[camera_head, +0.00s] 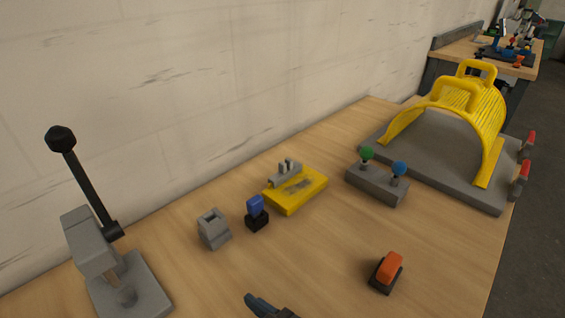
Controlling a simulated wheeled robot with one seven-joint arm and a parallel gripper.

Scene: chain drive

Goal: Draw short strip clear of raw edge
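No part is clearly recognisable as the short strip or the raw edge. A yellow block (299,197) lies on the bench near the middle, with a grey piece (285,175) and upright pins at its back. A small greyish patch of detail (300,186) lies on its top, too small to make out. A dark shape (270,306) at the bottom edge looks like the tip of my gripper, mostly cut off. It is well in front of the yellow block and apart from it. Whether it is open or holds anything does not show.
A lever press (97,250) stands at left. A slotted grey block (213,229) and a blue-topped black stand (256,212) stand left of the yellow block. A grey block with green and blue knobs (376,185), an orange-topped piece (386,272) and a yellow cage (470,105) are right.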

